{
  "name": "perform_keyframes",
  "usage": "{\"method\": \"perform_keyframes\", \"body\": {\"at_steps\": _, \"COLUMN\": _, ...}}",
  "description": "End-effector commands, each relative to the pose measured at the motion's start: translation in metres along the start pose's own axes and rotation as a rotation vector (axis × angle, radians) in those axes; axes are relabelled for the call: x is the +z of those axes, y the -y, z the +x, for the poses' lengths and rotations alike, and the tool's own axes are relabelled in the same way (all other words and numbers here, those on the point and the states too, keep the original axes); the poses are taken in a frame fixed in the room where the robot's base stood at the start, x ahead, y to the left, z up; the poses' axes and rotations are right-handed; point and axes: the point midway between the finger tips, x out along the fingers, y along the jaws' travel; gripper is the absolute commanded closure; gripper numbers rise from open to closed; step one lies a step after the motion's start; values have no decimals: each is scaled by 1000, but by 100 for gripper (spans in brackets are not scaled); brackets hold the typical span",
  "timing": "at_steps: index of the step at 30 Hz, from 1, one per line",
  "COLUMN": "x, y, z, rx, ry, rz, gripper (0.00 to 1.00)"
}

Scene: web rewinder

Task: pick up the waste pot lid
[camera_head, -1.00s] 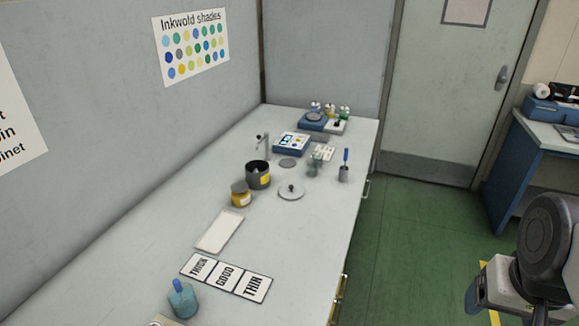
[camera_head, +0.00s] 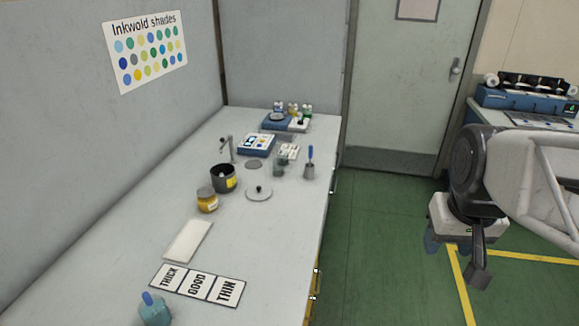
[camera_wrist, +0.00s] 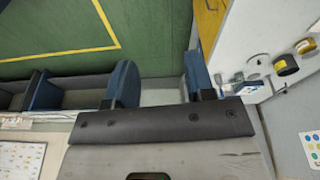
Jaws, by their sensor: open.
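The waste pot lid (camera_head: 259,193) is a pale grey disc with a dark knob, lying flat on the counter. It is just right of and in front of the dark waste pot (camera_head: 224,178), which has a yellow label and an open top. My gripper (camera_head: 449,246) is off to the right, over the green floor and well away from the lid. In the wrist view its two blue fingers (camera_wrist: 161,82) are wide apart with nothing between them. The waste pot (camera_wrist: 286,65) shows there at the right, with a small pale disc near it, probably the lid.
A yellow-labelled jar (camera_head: 207,200) stands near the lid. A pot with a blue-handled tool (camera_head: 309,165) is behind it. The counter right of the tray is clear.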

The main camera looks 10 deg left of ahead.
Motion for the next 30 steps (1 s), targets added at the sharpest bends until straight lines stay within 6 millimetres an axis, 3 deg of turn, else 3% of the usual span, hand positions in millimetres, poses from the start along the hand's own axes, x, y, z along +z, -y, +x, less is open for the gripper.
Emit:
{"method": "perform_keyframes", "body": {"at_steps": 15, "x": -128, "y": 41, "z": 8, "rx": -24, "ry": 38, "rz": -202, "gripper": 51}}
{"method": "perform_keyframes", "body": {"at_steps": 30, "x": -242, "y": 103, "z": 43, "rx": -46, "ry": 72, "rz": -397, "gripper": 51}}
